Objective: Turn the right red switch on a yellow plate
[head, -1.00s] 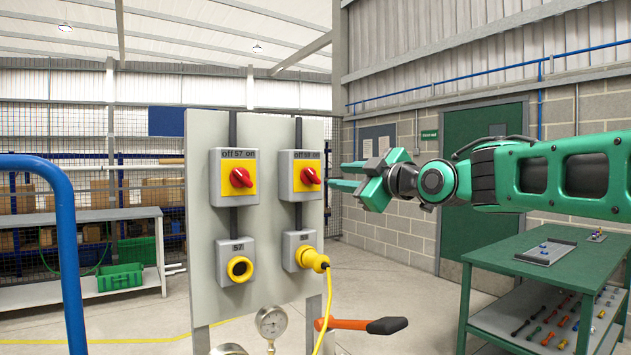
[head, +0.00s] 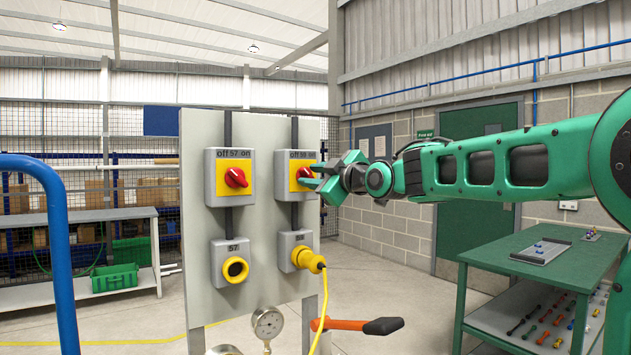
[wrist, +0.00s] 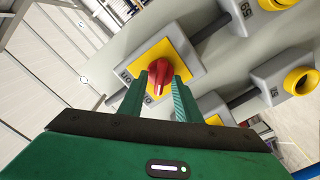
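The right red switch (head: 304,173) sits on a yellow plate (head: 295,183) on a grey box, upper right of the panel. My gripper (head: 314,178) is at this switch from the right, and its fingers partly hide it in the head view. In the wrist view the red knob (wrist: 160,72) lies between the tips of my two fingers (wrist: 158,82), one on each side. The fingers are apart; I cannot tell whether either touches the knob. The left red switch (head: 236,178) on its own yellow plate is clear of my gripper.
Below the switches are a yellow-ringed socket (head: 235,269) and a yellow plug (head: 308,259) with a hanging cable. A gauge (head: 267,322) and an orange-handled lever (head: 355,325) are lower. A green table (head: 545,272) stands right, a blue rail (head: 62,260) left.

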